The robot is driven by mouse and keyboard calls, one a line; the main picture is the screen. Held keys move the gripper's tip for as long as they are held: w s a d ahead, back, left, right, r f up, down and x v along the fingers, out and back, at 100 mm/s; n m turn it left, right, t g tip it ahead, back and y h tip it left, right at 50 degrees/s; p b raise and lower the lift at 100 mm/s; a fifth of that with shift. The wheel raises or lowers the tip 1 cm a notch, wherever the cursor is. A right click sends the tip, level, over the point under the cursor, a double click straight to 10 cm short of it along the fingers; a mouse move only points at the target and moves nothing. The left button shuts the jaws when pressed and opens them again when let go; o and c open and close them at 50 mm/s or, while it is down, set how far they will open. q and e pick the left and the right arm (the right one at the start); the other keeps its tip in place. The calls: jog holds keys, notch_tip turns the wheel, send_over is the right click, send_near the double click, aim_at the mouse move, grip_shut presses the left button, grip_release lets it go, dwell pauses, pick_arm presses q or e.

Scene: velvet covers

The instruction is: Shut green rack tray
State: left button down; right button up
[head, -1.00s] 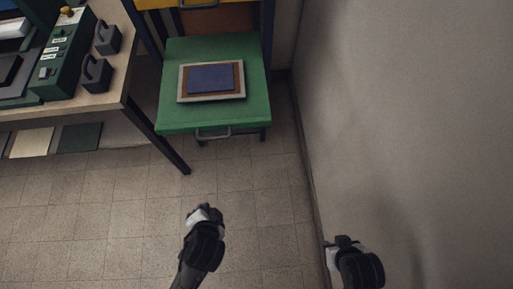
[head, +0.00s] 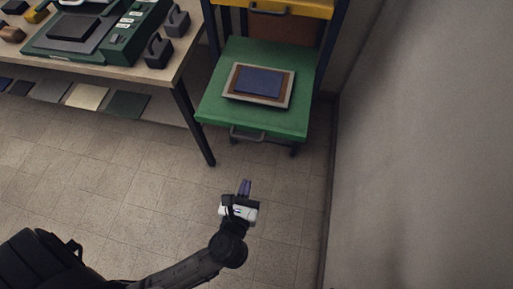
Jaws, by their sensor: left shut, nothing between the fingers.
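The green rack tray (head: 225,65) is pulled out from the rack at the upper middle of the head view. A grey handle (head: 258,135) is on its front edge. A flat stack with a light frame, a brown layer and a blue top piece (head: 259,82) lies on the tray. My left gripper (head: 245,184) is over the floor, in front of the tray and apart from its handle. Its fingers are together, with nothing between them. My right gripper is not in view.
A yellow tray (head: 298,8) is above the green one. A workbench (head: 185,47) with a green machine (head: 123,42) and grey weights (head: 158,50) stands to the left. A bare wall (head: 425,150) closes the right side. The floor (head: 130,180) in front is clear.

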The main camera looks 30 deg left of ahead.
pick_arm(q)
jog(key=b+x, duration=0.4)
jog(key=x, duration=0.9)
jog(key=shift+w+b, duration=0.2)
jog(key=shift+b, duration=0.2)
jog(key=shift+a, duration=0.1)
